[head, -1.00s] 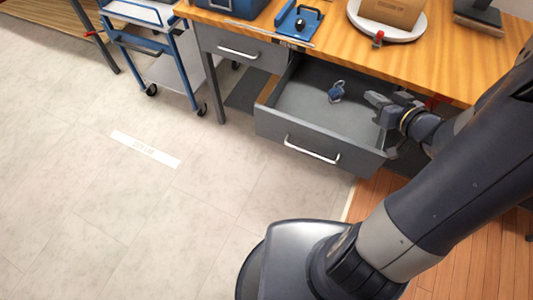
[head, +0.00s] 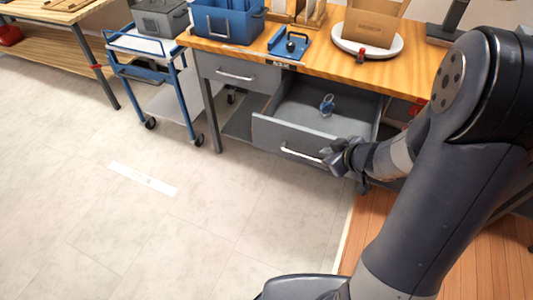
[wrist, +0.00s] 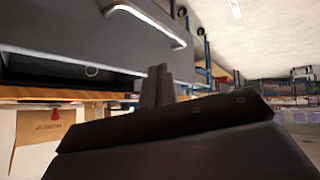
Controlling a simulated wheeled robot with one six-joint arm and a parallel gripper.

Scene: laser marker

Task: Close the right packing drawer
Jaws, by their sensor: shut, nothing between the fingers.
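The right packing drawer (head: 290,138) is pulled out beneath the wooden workbench, with its inside showing. A small blue and silver object (head: 326,104) lies in it. Its white bar handle (head: 302,154) is on the front panel and also shows in the wrist view (wrist: 146,22). My gripper (head: 332,154) is shut and empty at the right end of the drawer front, by the handle's right end. I cannot tell whether it touches the drawer. In the wrist view my shut fingers (wrist: 158,85) point toward the drawer front.
The left drawer (head: 238,74) is shut. The bench top (head: 330,66) holds a blue bin (head: 228,22), a blue fixture (head: 290,42) and a cardboard box (head: 370,28) on a round white plate. A blue cart (head: 150,60) stands left. The floor in front is clear.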

